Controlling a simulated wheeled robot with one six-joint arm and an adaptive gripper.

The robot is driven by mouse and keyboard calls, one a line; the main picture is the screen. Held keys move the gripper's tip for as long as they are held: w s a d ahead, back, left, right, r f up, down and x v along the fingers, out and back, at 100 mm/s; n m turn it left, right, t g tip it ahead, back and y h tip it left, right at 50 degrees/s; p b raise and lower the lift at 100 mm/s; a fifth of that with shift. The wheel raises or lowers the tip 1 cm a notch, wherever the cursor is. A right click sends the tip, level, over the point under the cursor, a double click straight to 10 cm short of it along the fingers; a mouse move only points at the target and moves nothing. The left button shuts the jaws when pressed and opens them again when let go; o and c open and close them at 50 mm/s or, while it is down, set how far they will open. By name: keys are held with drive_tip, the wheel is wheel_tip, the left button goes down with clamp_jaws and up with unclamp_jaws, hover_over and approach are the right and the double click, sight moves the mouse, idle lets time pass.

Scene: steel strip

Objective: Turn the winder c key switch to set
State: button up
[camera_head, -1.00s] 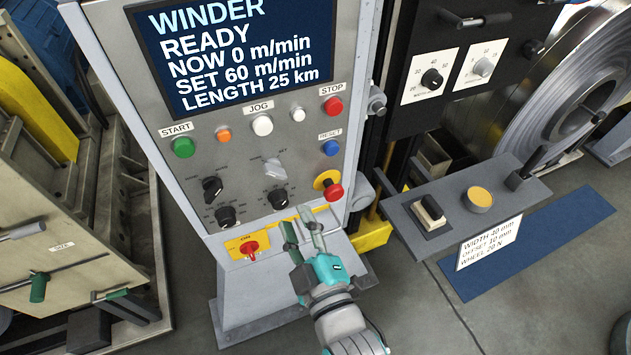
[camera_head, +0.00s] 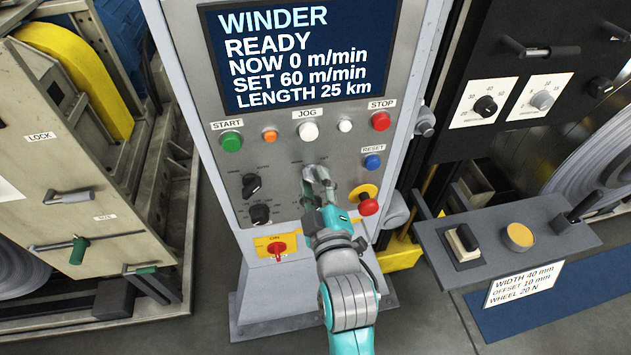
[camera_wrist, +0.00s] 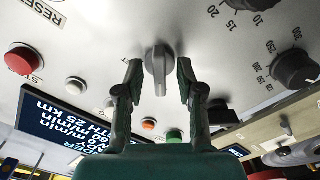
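The key switch is a grey knob (camera_wrist: 159,66) on the winder panel (camera_head: 215,190), below the JOG button. In the wrist view it is between my two fingers, its raised bar running up and down in the picture, with a small gap on each side. My gripper (camera_wrist: 158,80) is open around it and not closed on it. In the head view my gripper (camera_head: 319,184) is in front of the switch and covers much of it. The label at the switch is too small or hidden to read.
A red stop knob on yellow (camera_head: 368,206) is close to the right of my gripper. Black dials (camera_head: 260,214) are to its left, and a red rotary switch (camera_head: 277,250) is below left. The screen (camera_head: 300,60) reads READY.

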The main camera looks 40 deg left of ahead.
drive_tip(key=shift+a, duration=0.1)
drive_tip(key=shift+c, duration=0.2)
clamp_jaws()
